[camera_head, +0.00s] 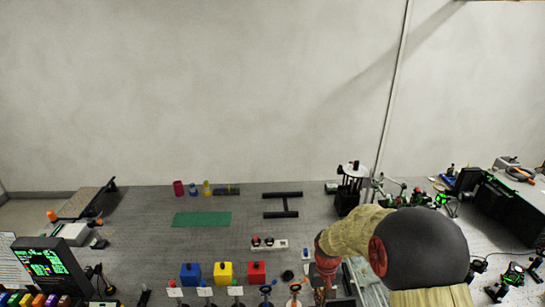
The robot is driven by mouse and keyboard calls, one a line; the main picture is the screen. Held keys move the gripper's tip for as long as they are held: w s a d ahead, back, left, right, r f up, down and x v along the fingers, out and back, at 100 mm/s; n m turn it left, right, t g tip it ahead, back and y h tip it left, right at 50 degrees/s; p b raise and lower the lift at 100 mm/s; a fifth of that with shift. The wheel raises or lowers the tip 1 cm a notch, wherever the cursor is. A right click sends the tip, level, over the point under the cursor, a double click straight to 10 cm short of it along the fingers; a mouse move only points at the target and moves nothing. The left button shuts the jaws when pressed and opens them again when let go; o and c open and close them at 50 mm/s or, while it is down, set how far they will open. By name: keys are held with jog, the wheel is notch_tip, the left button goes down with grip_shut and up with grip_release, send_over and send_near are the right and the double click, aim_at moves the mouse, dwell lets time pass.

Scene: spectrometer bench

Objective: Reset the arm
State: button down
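My arm shows at the lower right of the head view, with a large black joint, tan links and red parts. It bends over the right part of the bench and its far end points down. My gripper (324,285) is at the lower end of the red part, low in the picture, close to the small items at the bench's front. Its fingers are too small and dark to make out, so I cannot tell whether it is open or holds anything.
Blue (190,273), yellow (223,272) and red (256,271) boxes stand left of the arm. A green mat (202,219) and a black H-shaped frame (283,205) lie behind. A screen (46,262) stands at left, optical parts at right. The grey bench (150,240) has bare room mid-left.

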jog(key=s+r+t+b, duration=0.3)
jog(key=s+r+b, duration=0.4)
jog(key=s, duration=0.5)
jog(key=s+r+t+b, duration=0.3)
jog(key=s+r+b, duration=0.4)
jog(key=s+r, duration=0.2)
jog(key=s, duration=0.2)
jog(key=shift+s+r+b, duration=0.15)
jog(key=shift+s+b, duration=0.2)
jog(key=shift+b, duration=0.05)
